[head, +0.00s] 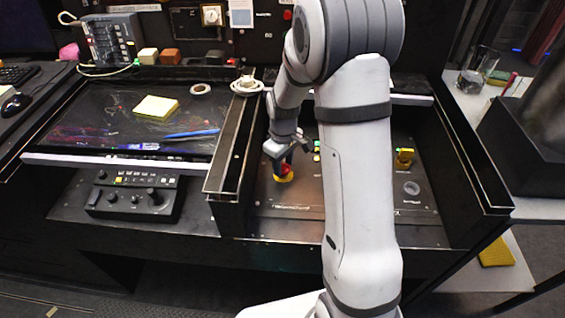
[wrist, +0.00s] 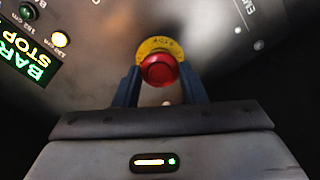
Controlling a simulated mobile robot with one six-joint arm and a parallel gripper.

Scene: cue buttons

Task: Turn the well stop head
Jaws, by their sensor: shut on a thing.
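The stop head is a red round button with a yellow collar; it shows in the wrist view (wrist: 159,69) between my gripper's two blue fingers. My gripper (wrist: 160,84) is shut on the red head, with one finger on each side of it. In the head view my gripper (head: 285,160) reaches down to the left part of the sunken panel, and the yellow collar (head: 284,178) shows below it. The red head is mostly covered by the fingers there. The lettering on the collar is too small to read fully.
A second yellow-based control (head: 404,157) stands on the right of the panel. Black raised walls (head: 233,150) border the panel. A button box (head: 133,194) stands to the left.

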